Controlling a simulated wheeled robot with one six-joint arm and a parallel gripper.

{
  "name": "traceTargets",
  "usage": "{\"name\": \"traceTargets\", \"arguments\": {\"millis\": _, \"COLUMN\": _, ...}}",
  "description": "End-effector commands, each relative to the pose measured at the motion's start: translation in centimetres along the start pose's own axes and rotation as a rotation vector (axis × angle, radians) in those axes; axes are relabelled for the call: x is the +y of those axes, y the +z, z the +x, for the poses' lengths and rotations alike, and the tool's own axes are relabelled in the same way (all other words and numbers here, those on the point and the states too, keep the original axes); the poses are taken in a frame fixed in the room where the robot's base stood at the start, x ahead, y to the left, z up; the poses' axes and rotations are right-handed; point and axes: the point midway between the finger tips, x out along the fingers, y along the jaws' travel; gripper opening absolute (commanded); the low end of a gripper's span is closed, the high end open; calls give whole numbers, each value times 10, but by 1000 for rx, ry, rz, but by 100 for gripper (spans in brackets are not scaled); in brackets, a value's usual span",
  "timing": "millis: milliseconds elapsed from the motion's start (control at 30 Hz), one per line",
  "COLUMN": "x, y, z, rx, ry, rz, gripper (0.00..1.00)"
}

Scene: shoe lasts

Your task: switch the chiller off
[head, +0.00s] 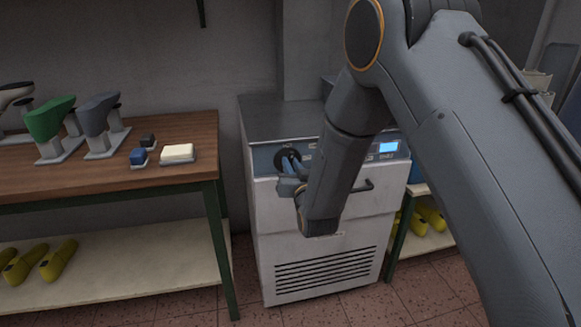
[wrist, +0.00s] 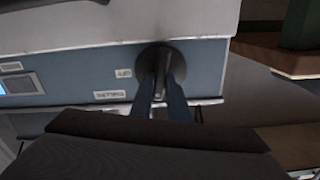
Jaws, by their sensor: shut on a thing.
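The chiller (head: 272,225) is a white cabinet with a grey top and a blue control panel (head: 265,160). The panel carries a dark round knob (head: 281,158) at its left end and a lit display (head: 388,147) at its right. My gripper (head: 290,168) is at the panel's left end, its fingers on the knob. In the wrist view the two blue fingers (wrist: 161,88) are shut on the grip bar of the knob (wrist: 151,56), one on each side. The panel labels appear there but are too blurred to read surely. My forearm hides the panel's middle in the head view.
A wooden workbench (head: 190,131) stands left of the chiller with shoe lasts, small blocks and a cream block (head: 177,153) on it. A drawer handle (head: 364,186) sticks out below the panel. Yellow lasts (head: 58,260) lie on the lower shelf.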

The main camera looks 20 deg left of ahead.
Motion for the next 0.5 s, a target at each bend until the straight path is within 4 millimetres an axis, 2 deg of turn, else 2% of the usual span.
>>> {"name": "traceTargets", "arguments": {"millis": 500, "x": 4, "y": 2, "z": 0, "rx": 0, "ry": -2, "rz": 484, "gripper": 0}}
